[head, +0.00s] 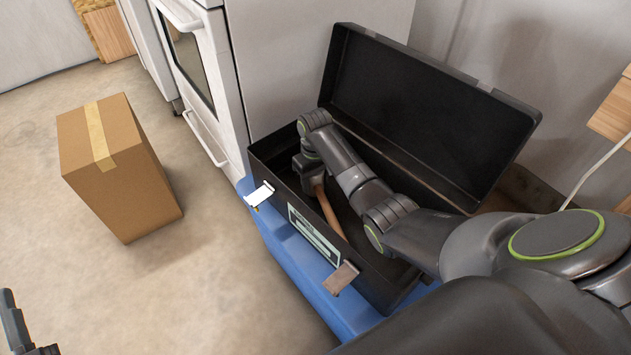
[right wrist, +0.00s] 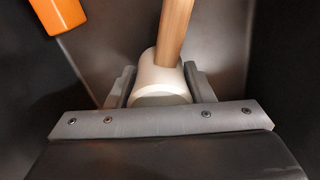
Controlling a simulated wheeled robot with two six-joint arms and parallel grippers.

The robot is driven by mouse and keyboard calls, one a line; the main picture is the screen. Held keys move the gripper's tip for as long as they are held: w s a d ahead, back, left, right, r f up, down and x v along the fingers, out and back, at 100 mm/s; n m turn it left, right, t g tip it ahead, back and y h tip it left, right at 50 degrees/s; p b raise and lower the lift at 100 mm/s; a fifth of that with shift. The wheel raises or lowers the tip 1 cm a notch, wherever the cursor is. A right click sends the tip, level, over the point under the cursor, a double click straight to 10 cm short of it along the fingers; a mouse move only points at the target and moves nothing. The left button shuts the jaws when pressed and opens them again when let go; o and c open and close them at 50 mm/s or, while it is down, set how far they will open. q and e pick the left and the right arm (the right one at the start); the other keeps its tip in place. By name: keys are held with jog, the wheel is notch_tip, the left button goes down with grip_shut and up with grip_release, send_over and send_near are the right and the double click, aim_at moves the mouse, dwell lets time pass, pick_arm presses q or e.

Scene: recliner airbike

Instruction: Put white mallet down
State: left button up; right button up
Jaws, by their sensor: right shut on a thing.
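The white mallet's head (right wrist: 162,80) sits between the two fingers of my right gripper (right wrist: 160,88), which is shut on it. Its wooden handle (right wrist: 174,30) runs up and away in the right wrist view. In the head view my right gripper (head: 311,180) is down inside the open black toolbox (head: 375,278), and the handle (head: 328,212) slants toward the box's front wall. The mallet head is hidden there by the gripper. Whether the mallet touches the box floor cannot be told. My left gripper (head: 28,335) shows only partly at the bottom left corner.
The toolbox lid (head: 425,105) stands open at the back. The box rests on a blue surface (head: 300,262). An orange thing (right wrist: 60,14) lies near the mallet. A cardboard box (head: 125,170) stands on the open floor at left, near a white oven (head: 200,60).

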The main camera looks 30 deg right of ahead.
pick_arm(q)
jog(key=shift+s+r, duration=0.1)
jog(key=shift+r, duration=0.2)
pick_arm(e)
jog(key=shift+f, duration=0.1)
jog(key=o, duration=0.5)
jog(key=shift+f, duration=0.1)
jog(key=o, duration=0.4)
jog(key=shift+o, duration=0.2)
